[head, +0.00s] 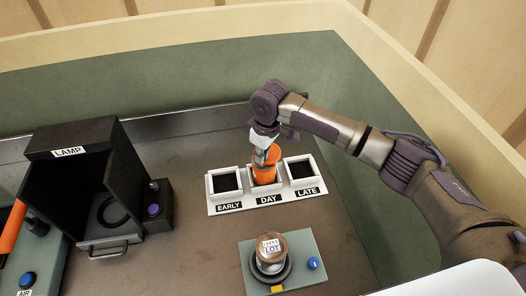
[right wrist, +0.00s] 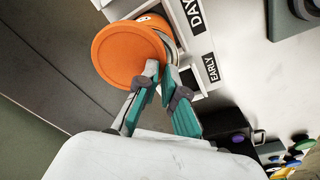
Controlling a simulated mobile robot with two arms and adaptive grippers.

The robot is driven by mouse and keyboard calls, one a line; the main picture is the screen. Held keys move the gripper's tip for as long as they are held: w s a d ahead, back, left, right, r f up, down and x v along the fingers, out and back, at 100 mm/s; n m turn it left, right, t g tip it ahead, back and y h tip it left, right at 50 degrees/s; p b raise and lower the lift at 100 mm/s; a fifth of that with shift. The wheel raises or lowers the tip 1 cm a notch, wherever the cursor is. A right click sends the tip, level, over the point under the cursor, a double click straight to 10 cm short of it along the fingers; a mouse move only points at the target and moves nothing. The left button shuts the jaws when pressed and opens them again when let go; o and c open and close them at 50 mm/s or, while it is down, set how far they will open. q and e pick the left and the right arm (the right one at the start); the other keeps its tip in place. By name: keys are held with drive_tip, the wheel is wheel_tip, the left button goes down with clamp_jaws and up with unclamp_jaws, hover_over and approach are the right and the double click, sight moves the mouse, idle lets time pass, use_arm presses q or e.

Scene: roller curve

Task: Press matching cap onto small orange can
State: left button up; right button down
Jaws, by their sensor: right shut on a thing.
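The small orange can (head: 264,177) stands in the middle DAY slot of the white three-slot rack (head: 236,208). An orange cap (right wrist: 125,55) shows as a broad round disc in the right wrist view, over a pale rim and more orange. My right gripper (head: 264,156) is above the DAY slot, its teal fingers shut on the edge of the orange cap (head: 272,154). The fingertips (right wrist: 162,72) partly hide that edge. Whether the cap is fully seated on the can cannot be told. My left gripper is not in view.
The EARLY (head: 224,181) and LATE (head: 301,169) slots look empty. A jar labelled LOT (head: 271,250) stands on a green-grey station in front. A black LAMP box (head: 80,140) is at left. Several coloured round pieces (right wrist: 295,155) lie at lower right in the wrist view.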

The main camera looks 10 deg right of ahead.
drive_tip(key=shift+s+a+f, duration=0.15)
drive_tip(key=shift+s+f, duration=0.25)
drive_tip(key=shift+s+a+p, duration=0.35)
drive_tip(key=shift+a+p, duration=0.2)
drive_tip(key=shift+p, duration=0.15)
drive_tip(key=shift+f, duration=0.2)
idle(1.4)
drive_tip(key=c, duration=1.2)
unclamp_jaws()
drive_tip(key=shift+c, duration=0.2)
drive_tip(key=shift+w+f, duration=0.15)
drive_tip(key=shift+w, duration=0.15)
